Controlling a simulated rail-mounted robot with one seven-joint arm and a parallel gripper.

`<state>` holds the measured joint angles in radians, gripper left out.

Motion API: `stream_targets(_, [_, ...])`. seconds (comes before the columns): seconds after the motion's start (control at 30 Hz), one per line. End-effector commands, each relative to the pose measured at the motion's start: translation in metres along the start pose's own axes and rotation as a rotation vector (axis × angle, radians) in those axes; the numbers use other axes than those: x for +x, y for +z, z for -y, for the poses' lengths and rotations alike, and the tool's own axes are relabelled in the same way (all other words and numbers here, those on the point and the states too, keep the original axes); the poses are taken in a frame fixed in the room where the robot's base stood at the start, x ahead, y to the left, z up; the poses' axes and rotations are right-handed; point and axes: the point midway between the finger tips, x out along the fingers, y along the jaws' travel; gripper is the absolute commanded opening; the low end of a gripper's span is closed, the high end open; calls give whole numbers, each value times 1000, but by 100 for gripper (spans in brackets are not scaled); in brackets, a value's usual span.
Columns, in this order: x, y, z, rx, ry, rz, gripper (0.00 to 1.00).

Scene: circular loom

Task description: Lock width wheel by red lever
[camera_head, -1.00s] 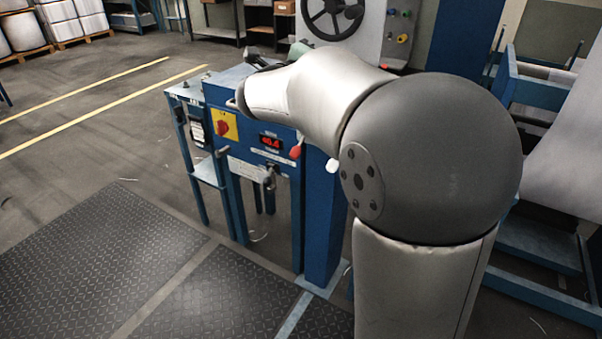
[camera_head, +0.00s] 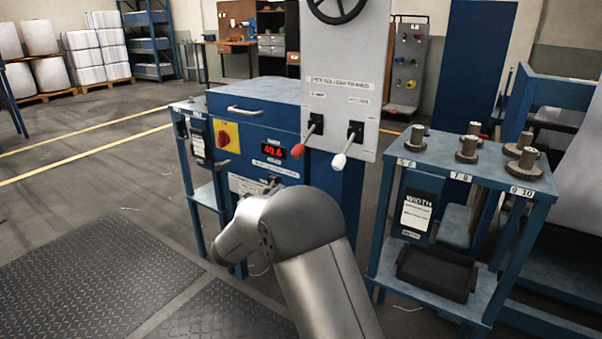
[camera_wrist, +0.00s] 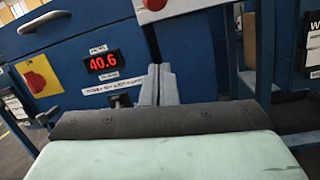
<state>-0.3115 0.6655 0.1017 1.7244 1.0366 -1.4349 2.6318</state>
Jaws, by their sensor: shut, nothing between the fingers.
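The red-tipped lever (camera_head: 300,144) hangs from a slot on the light grey panel, its red tip pointing down and left. Its red tip (camera_wrist: 155,4) also shows at the top edge of the wrist view, above my fingers. A black handwheel (camera_head: 349,16) sits at the top of the same panel, partly cut off by the picture edge. My gripper (camera_wrist: 158,72) is shut and empty, below the red tip and in front of the blue cabinet. In the head view my arm hides the gripper.
A white-tipped lever (camera_head: 343,152) hangs just right of the red one. The blue cabinet has a red display (camera_head: 273,152) reading 40.6 and a red knob (camera_head: 223,138) on yellow. A blue stand (camera_head: 450,160) with several gears is at right. Floor at left is clear.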

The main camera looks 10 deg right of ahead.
Motion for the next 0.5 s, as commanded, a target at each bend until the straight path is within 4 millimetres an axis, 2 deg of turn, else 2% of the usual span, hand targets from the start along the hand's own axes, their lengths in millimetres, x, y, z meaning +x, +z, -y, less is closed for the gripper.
stream_targets(0.33, [4, 1, 0, 0, -2, 0, 0])
stream_targets(0.5, [25, 1, 1, 0, -4, 1, 0])
